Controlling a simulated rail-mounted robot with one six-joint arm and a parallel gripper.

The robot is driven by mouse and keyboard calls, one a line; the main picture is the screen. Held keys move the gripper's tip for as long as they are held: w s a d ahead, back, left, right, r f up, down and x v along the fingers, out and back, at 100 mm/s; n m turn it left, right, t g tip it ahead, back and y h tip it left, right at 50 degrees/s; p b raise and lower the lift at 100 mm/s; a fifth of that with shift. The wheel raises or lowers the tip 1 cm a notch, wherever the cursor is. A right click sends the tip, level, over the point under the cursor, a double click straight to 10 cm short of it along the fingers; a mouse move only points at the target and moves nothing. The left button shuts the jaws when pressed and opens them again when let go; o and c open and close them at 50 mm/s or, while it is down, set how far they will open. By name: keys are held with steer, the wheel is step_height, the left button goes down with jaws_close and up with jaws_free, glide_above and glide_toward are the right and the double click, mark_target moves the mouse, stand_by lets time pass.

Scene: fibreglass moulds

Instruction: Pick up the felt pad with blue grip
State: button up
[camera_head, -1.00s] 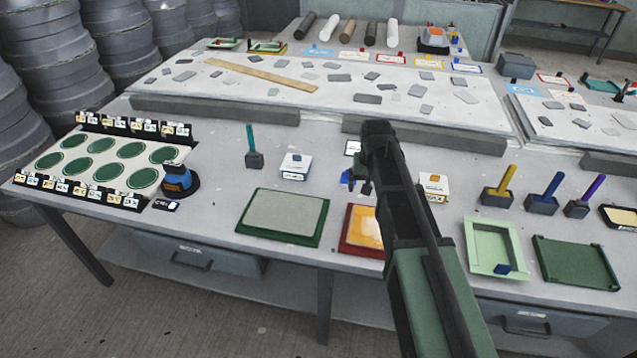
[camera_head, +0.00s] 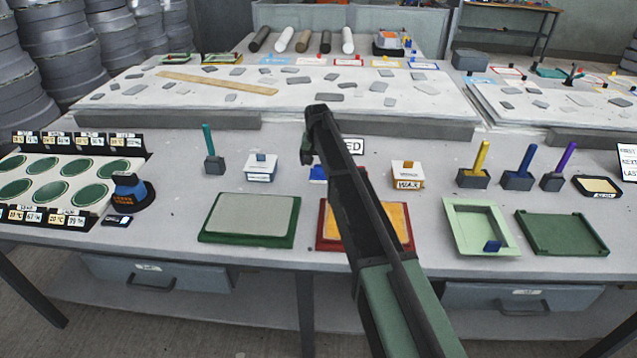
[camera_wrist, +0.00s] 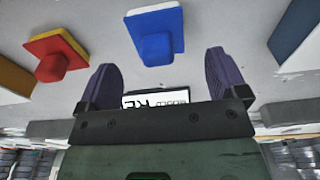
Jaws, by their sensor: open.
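The felt pad with blue grip (camera_wrist: 156,40) lies in the wrist view just beyond my fingertips, roughly centred between them. Its blue top and grip show over a white base. In the head view, a small blue patch of it (camera_head: 318,173) shows beside my arm, which hides the rest. My gripper (camera_wrist: 160,76) is open and empty, its two purple fingers spread apart. In the head view my gripper (camera_head: 308,150) is over the middle of the table, close to the blue patch. Whether the fingers touch the pad cannot be told.
A red-gripped pad with yellow (camera_wrist: 55,55) lies beside the blue one. A WAX box (camera_head: 407,175), a white box (camera_head: 261,168) and a green-framed grey panel (camera_head: 251,216) stand nearby. Upright-handled tools, one yellow (camera_head: 481,157), stand at right. Bare table (camera_head: 170,250) lies in front.

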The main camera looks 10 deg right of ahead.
mark_target(319, 165)
steer(key=f+b, duration=0.5)
steer(key=shift+w+d+f, duration=0.15)
steer(key=shift+w+f, duration=0.05)
steer(key=shift+r, duration=0.25)
steer(key=shift+c, duration=0.3)
steer(key=c, duration=1)
